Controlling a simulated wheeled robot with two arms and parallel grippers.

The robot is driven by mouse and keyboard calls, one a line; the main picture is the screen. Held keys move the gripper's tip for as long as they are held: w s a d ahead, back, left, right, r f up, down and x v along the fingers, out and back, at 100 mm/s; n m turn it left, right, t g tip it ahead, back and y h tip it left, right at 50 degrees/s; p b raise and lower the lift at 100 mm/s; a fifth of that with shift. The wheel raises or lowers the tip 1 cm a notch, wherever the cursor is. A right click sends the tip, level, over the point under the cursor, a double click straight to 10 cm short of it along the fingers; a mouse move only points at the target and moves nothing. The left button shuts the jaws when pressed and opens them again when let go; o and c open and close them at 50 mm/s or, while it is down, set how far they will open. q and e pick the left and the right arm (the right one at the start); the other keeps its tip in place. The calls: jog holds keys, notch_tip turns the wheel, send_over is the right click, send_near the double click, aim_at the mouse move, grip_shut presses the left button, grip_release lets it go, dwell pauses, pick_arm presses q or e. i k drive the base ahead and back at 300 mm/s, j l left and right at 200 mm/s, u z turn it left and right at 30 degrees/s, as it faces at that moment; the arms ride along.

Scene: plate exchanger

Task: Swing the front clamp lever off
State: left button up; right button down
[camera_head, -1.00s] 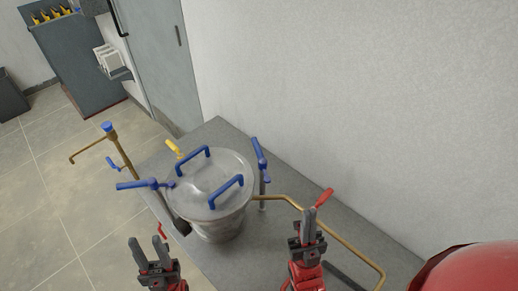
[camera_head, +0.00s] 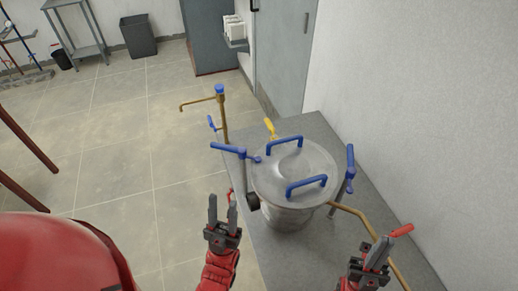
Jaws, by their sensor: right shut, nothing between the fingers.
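The steel vessel (camera_head: 290,210) with a round lid (camera_head: 308,165) stands on the grey bench. A blue clamp lever (camera_head: 226,148) at the lid's left side points left. A second blue clamp lever (camera_head: 350,166) stands at the right side. I cannot tell for certain which is the front one. Two blue handles (camera_head: 285,144) (camera_head: 306,185) sit on the lid. My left gripper (camera_head: 222,208) is open and empty, left of the vessel and below the left lever in the picture, apart from it. My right gripper (camera_head: 375,255) is shut and empty, to the vessel's lower right.
A brass pipe with a blue knob (camera_head: 219,89) rises behind the left lever. A yellow handle (camera_head: 270,127) is behind the lid. A brass pipe with a red handle (camera_head: 402,230) runs by my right gripper. The wall (camera_head: 430,110) bounds the right; open floor (camera_head: 120,140) lies left.

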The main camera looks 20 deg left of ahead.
aim_at(242, 151)
jog(key=i+j+u, duration=0.1)
jog(key=j, duration=0.25)
jog(key=i+j+u, duration=0.15)
jog(key=j, duration=0.2)
jog(key=j+u, duration=0.1)
jog(key=j, duration=0.25)
jog(key=i+j+u, duration=0.15)
jog(key=j, duration=0.2)
